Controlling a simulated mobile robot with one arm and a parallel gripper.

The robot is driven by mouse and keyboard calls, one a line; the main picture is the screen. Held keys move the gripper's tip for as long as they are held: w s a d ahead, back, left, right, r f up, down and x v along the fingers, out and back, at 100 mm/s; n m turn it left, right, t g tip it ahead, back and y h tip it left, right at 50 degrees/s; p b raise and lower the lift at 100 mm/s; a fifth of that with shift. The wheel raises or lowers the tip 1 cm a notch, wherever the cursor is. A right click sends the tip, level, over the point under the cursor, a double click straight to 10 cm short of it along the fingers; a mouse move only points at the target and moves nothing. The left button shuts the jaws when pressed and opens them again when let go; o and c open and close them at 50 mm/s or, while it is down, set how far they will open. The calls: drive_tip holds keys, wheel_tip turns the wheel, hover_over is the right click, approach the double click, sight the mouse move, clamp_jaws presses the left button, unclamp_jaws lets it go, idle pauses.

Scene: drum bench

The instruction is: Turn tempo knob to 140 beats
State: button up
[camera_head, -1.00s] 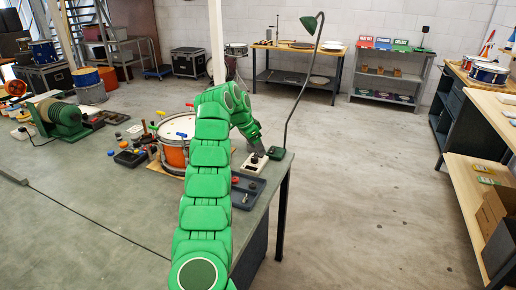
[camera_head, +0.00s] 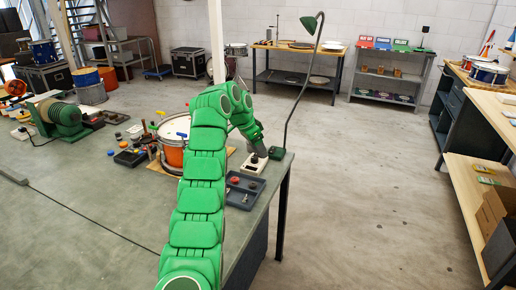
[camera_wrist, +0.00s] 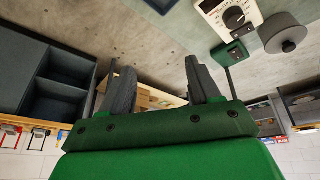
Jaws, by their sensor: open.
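The tempo box is a small cream-white box (camera_head: 251,165) at the bench's right end, partly behind my gripper in the head view. The wrist view shows its face with a dark round tempo knob (camera_wrist: 235,18) and a ring of marks too small to read. My gripper (camera_head: 261,154) points down close above the box in the head view. In the wrist view my gripper (camera_wrist: 160,88) has its two dark fingers spread with nothing between them. The knob is up and to the right of the fingers there, apart from them.
The green lamp base (camera_head: 276,153) stands just right of the box, its thin stem rising beside my arm. A dark tray (camera_head: 243,196) with small knobs lies in front. An orange drum (camera_head: 174,155) stands left. A grey cylinder (camera_wrist: 284,38) is near the box in the wrist view.

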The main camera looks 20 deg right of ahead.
drive_tip(key=shift+f, duration=0.1)
drive_tip(key=c, duration=0.3)
drive_tip(key=n+t+y, duration=0.2)
drive_tip(key=n+y, duration=0.1)
drive_tip(key=n, duration=0.7)
approach(255, 158)
drive_tip(key=s+f, duration=0.2)
drive_tip(key=s, duration=0.1)
drive_tip(key=shift+d+f, duration=0.3)
drive_tip(key=shift+f, duration=0.1)
drive_tip(key=n, duration=0.1)
drive_tip(key=w+n+y, duration=0.1)
drive_tip(key=shift+w+f+n, duration=0.1)
drive_tip(key=shift+f+n, duration=0.1)
drive_tip(key=shift+n, duration=0.1)
drive_tip(key=n, duration=0.1)
drive_tip(key=n+t, duration=0.1)
drive_tip(key=w+n+y, duration=0.1)
drive_tip(key=shift+d+r, duration=0.25)
drive_tip(key=shift+d, duration=0.05)
drive_tip(key=shift+w+d+f+n+t+y, duration=0.15)
drive_tip(key=shift+w+f+n+t, duration=0.15)
drive_tip(key=shift+f+n, duration=0.6)
drive_tip(key=shift+w+a+f+n+t+y, duration=0.15)
drive_tip(key=shift+w+f+n, duration=0.25)
drive_tip(key=shift+f+n, duration=0.5)
drive_tip(key=shift+w+d+f+n+t+y, duration=0.2)
drive_tip(key=shift+w+f+n, duration=0.3)
drive_tip(key=shift+f, duration=0.65)
drive_tip(key=shift+s, duration=0.1)
